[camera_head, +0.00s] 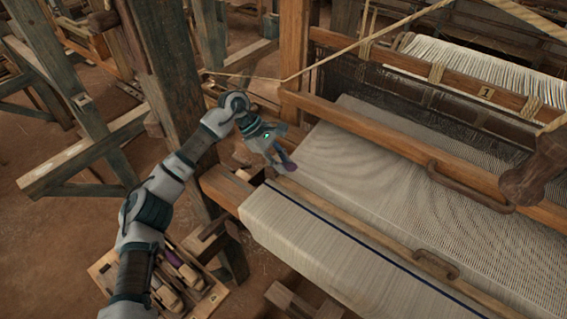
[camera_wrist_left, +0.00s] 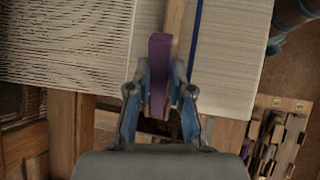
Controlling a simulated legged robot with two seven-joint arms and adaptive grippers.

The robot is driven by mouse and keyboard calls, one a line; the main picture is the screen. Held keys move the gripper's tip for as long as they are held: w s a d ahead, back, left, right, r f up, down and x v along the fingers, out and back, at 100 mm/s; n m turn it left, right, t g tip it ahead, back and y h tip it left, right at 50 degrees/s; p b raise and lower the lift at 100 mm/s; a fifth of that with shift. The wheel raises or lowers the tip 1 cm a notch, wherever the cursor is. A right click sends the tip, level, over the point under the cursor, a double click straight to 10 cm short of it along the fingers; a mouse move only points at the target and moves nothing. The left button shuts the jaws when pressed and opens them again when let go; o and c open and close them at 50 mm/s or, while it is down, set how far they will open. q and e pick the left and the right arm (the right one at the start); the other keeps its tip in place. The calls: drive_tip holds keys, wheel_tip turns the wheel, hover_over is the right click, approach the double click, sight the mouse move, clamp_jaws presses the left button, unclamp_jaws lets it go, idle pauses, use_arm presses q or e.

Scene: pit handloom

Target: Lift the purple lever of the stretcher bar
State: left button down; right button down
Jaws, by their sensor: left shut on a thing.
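The purple lever (camera_wrist_left: 159,60) stands between the fingers of my left gripper (camera_wrist_left: 160,95) in the left wrist view. Both fingers are shut on it. In the head view only a small purple end of the lever (camera_head: 290,166) shows below my left gripper (camera_head: 283,160), at the left edge of the cloth. The wooden stretcher bar (camera_head: 340,222) runs across the woven cloth, from the gripper toward the lower right. A metal handle (camera_head: 437,264) sits further along it. My right gripper is in neither view.
Pale cloth (camera_head: 300,237) with a dark blue stripe covers the front beam. A wooden beam with a curved handle (camera_head: 470,188) crosses above the cloth. A thick upright post (camera_head: 165,70) stands left of the gripper. A wooden tray (camera_head: 205,300) holding shuttles lies below my left arm.

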use_arm(q)
drive_tip(key=shift+r, duration=0.2)
drive_tip(key=c, duration=1)
unclamp_jaws()
drive_tip(key=shift+c, duration=0.2)
drive_tip(key=shift+a+f, duration=0.1)
drive_tip(key=v, duration=0.7)
drive_tip(key=shift+a, duration=0.2)
drive_tip(key=shift+w, duration=0.1)
